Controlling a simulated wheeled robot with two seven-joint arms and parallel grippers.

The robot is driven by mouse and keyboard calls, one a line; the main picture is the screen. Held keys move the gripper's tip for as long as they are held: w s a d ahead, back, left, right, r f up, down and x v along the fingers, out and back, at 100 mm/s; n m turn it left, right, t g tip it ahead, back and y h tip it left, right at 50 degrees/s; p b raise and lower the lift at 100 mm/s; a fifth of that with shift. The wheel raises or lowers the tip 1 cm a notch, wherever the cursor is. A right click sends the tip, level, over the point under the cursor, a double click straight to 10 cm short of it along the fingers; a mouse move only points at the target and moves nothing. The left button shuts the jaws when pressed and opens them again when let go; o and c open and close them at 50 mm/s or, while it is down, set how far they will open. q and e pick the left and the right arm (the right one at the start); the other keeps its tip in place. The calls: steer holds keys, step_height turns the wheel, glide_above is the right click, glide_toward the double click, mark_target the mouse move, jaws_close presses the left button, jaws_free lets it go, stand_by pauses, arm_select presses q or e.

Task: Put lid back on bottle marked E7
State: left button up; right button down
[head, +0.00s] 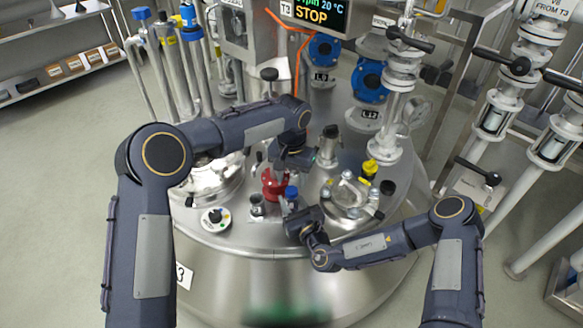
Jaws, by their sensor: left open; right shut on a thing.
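My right gripper (296,213) reaches in from the lower right, low over the vessel top. It is shut on a small blue-topped item (291,193) at its tip, partly hidden by the gripper. I cannot tell whether this is the bottle, its lid or both, and no E7 mark is readable. My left gripper (290,163) points down above and behind the blue top, close to a red fitting (274,184). It is open; its fingers are small and dark, and I see nothing clearly between them.
The steel vessel top (250,238) is crowded. A round sight glass (349,197) with a yellow-capped fitting (370,167) stands right of the grippers. Valve columns (398,85) rise behind.

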mark_target(291, 190)
arm_select(q)
steer(key=shift+f, duration=1.95)
steer(key=shift+c, duration=0.3)
steer(key=c, duration=1)
steer(key=o, duration=1.2)
steer(key=shift+r, duration=0.15)
step_height(291, 190, up, 12)
steer(key=shift+f, duration=0.1)
arm_select(e)
steer(key=c, duration=0.9)
jaws_free()
